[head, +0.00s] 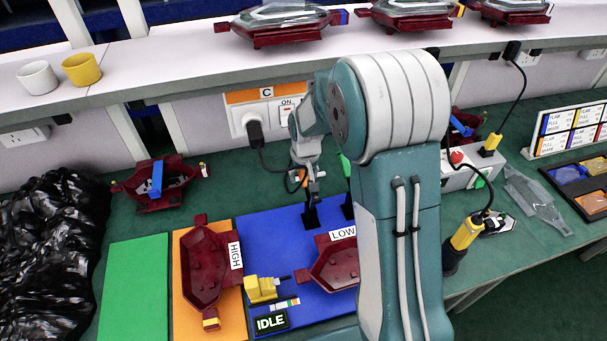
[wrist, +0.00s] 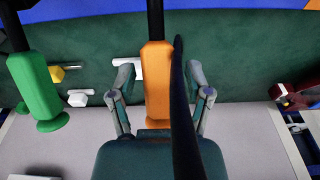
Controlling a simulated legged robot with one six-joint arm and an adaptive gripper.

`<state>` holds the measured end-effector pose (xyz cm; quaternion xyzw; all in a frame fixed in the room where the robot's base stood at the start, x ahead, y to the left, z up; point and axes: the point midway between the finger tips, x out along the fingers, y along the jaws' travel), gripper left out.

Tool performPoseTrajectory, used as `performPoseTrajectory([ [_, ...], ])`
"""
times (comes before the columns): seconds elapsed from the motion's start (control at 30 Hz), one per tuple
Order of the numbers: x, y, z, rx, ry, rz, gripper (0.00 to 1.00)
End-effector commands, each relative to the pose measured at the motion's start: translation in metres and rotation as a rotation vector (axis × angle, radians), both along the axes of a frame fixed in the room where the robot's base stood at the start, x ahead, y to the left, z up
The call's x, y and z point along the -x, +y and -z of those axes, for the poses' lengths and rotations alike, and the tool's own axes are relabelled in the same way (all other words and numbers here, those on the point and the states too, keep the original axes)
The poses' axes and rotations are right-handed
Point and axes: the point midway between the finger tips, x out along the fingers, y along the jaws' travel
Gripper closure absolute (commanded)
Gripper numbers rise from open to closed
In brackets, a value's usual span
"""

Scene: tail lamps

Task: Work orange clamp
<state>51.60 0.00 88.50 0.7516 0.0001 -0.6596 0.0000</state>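The orange clamp handle (wrist: 157,80) stands between the two fingers of my gripper (wrist: 162,85) in the wrist view. The fingers are spread, with a gap visible on each side of the handle. A dark curved strip crosses in front of its right side. In the head view my gripper (head: 306,182) is above the blue board, and only a little of the orange handle (head: 302,175) shows behind it. The green clamp handle stands beside it, to the left in the wrist view (wrist: 38,88) and partly hidden by my arm in the head view (head: 345,165).
A blue board (head: 262,232) holds a red lamp housing (head: 335,263) marked LOW and a yellow tool (head: 262,289). An orange board (head: 236,318) holds a housing (head: 203,265) marked HIGH. A socket panel (head: 265,115) is close behind my gripper. The green board (head: 135,290) is clear.

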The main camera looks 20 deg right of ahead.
Motion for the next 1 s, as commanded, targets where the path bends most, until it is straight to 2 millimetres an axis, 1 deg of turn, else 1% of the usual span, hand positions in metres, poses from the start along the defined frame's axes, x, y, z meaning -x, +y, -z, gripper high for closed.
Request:
performPoseTrajectory([
  [0.3, -0.001, 0.0, -0.001, 0.0, -0.002, 0.0, 0.29],
  [0.37, -0.001, 0.0, -0.003, 0.0, -0.003, 0.0, 0.29],
  [0.43, 0.0, 0.0, -0.01, 0.0, -0.005, 0.0, 0.29],
  [0.57, 0.003, 0.0, -0.033, 0.001, -0.007, 0.0, 0.29],
  [0.8, 0.009, 0.001, -0.083, 0.001, -0.006, 0.0, 0.29],
  [0.9, 0.011, 0.001, -0.1, 0.001, -0.004, 0.0, 0.29],
  [1.0, 0.013, 0.001, -0.11, 0.001, -0.001, 0.0, 0.29],
])
